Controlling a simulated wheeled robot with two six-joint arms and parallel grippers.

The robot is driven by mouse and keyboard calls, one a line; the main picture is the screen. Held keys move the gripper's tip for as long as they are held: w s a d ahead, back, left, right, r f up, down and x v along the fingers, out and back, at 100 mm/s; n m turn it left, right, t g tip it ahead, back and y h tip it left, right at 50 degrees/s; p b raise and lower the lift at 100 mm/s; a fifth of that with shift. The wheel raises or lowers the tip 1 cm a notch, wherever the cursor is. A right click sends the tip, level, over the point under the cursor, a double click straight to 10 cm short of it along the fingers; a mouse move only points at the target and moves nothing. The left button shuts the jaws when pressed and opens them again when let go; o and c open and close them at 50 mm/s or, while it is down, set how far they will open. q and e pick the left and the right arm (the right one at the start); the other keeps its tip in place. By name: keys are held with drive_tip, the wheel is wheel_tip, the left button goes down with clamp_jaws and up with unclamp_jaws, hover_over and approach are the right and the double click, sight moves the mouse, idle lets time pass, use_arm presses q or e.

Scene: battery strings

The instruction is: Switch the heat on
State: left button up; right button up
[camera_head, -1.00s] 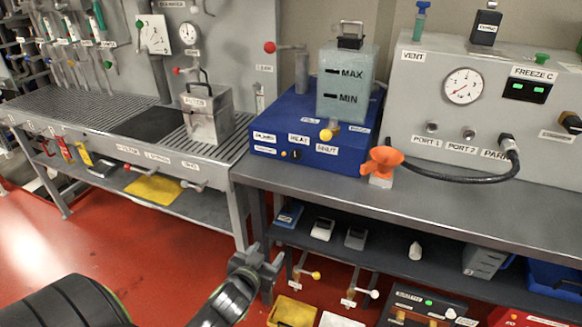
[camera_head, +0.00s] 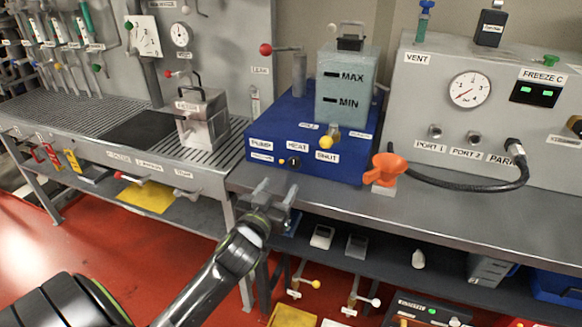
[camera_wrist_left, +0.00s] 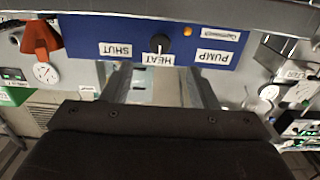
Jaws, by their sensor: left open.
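The blue box (camera_head: 272,125) stands on the grey bench, with PUMP, HEAT and SHUT labels on its front. A small black knob (camera_head: 293,162) sits just below the HEAT label (camera_head: 297,146). In the left wrist view, upside down, the knob (camera_wrist_left: 160,43) has a pale pointer mark, and an orange dot (camera_wrist_left: 188,32) is beside it. My left gripper (camera_head: 276,192) is open and empty, below and in front of the knob, apart from it. Its two fingers (camera_wrist_left: 160,88) straddle the knob's line in the wrist view. My right gripper is not in view.
The bench's front edge (camera_head: 345,209) lies close to my left gripper. A tank (camera_head: 345,85) marked MAX and MIN sits on the box, with a yellow knob (camera_head: 330,140) below. A metal canister (camera_head: 203,118) is at left.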

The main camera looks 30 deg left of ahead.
sight(294, 165)
use_arm(q)
drive_tip(key=x, duration=0.8)
drive_tip(key=shift+w, duration=0.2)
drive_tip(key=shift+w+a, duration=0.15)
drive_tip(key=shift+w, duration=0.25)
drive_tip(key=c, duration=0.9)
drive_tip(key=shift+c, duration=0.2)
